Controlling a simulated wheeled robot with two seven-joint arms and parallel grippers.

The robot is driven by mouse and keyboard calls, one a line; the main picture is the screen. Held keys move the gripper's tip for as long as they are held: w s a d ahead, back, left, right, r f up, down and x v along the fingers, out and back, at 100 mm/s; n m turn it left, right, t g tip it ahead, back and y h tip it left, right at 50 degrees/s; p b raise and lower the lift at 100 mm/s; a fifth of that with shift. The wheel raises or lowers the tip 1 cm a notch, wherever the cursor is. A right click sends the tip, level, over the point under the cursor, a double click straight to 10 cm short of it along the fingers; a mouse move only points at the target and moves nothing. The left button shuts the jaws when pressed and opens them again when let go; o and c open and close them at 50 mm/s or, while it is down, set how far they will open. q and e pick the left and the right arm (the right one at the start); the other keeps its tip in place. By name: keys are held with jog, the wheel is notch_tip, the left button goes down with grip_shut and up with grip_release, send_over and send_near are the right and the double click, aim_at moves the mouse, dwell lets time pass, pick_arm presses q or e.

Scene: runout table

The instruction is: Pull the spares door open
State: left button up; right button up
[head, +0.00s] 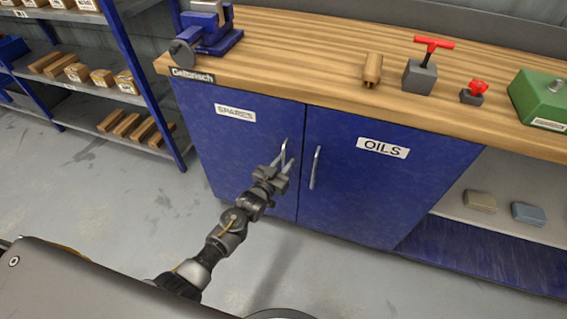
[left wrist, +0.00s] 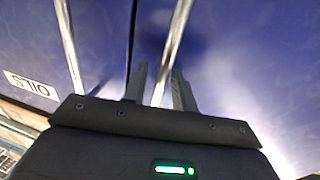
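The blue spares door (head: 235,150) carries a "SPARES" label and looks shut, flush with the oils door (head: 370,185) to its right. Its upright silver bar handle (head: 284,148) is near the door's right edge. My left gripper (head: 282,163) is at the lower part of this handle. In the left wrist view, the spares handle (left wrist: 172,45) runs down between the two fingers of my left gripper (left wrist: 160,88), with a narrow gap on each side, so the gripper looks open around it. The right gripper is not in view.
The oils handle (head: 315,167) stands close to the right of my left gripper. The wooden worktop (head: 310,50) above holds a blue vise (head: 210,30) and several tools. A blue shelf rack (head: 135,75) stands at left. The grey floor (head: 110,200) before the spares door is clear.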

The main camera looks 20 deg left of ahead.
pick_arm(q)
grip_shut()
jog(key=shift+s, duration=0.1)
